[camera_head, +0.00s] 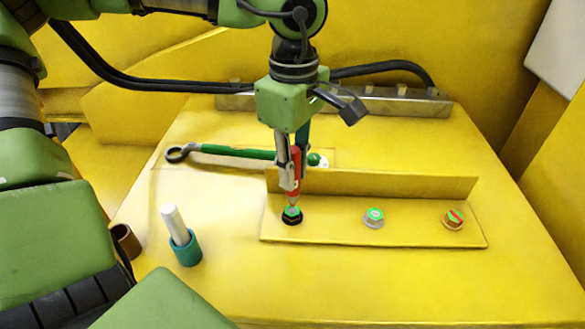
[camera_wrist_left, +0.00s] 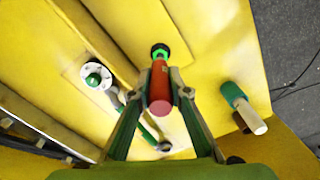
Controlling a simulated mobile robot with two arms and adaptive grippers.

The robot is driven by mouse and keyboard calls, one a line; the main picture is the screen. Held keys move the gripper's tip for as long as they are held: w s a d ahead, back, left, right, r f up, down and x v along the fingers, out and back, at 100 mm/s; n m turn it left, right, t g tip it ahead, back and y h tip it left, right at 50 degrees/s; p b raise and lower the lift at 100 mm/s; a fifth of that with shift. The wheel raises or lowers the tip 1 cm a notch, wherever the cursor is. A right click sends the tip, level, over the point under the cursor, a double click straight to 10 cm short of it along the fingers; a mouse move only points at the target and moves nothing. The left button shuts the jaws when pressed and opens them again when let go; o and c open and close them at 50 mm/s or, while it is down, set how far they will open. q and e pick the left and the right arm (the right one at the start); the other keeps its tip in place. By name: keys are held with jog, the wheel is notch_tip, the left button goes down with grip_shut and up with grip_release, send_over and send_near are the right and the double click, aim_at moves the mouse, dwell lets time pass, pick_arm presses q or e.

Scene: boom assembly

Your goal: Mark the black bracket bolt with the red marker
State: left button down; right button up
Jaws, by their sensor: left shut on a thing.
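My left gripper (camera_head: 290,175) is shut on the red marker (camera_head: 295,168) and holds it upright, tip down. In the left wrist view the marker (camera_wrist_left: 160,88) sits between the fingers (camera_wrist_left: 160,95). The black bracket bolt (camera_head: 292,216) stands at the left end of the yellow bracket (camera_head: 330,236), with a green top. The marker's tip is at or just above the bolt top; I cannot tell whether they touch. The black bolt also shows in the left wrist view (camera_wrist_left: 160,50), just beyond the marker. My right gripper is not in view.
A silver bolt (camera_head: 374,218) and a brass bolt (camera_head: 453,219) with a red mark stand to the right on the bracket. A green-handled wrench (camera_head: 235,152) lies behind. A white marker (camera_head: 174,225) stands in a teal holder (camera_head: 187,251), beside a brown holder (camera_head: 126,241).

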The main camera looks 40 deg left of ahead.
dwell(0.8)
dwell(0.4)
pick_arm(q)
jog(key=shift+f+b, duration=0.75)
jog(key=shift+b, duration=0.3)
jog(key=shift+r, duration=0.1)
dwell(0.6)
jog(key=shift+r+p, duration=1.8)
jog(key=shift+r, duration=1.2)
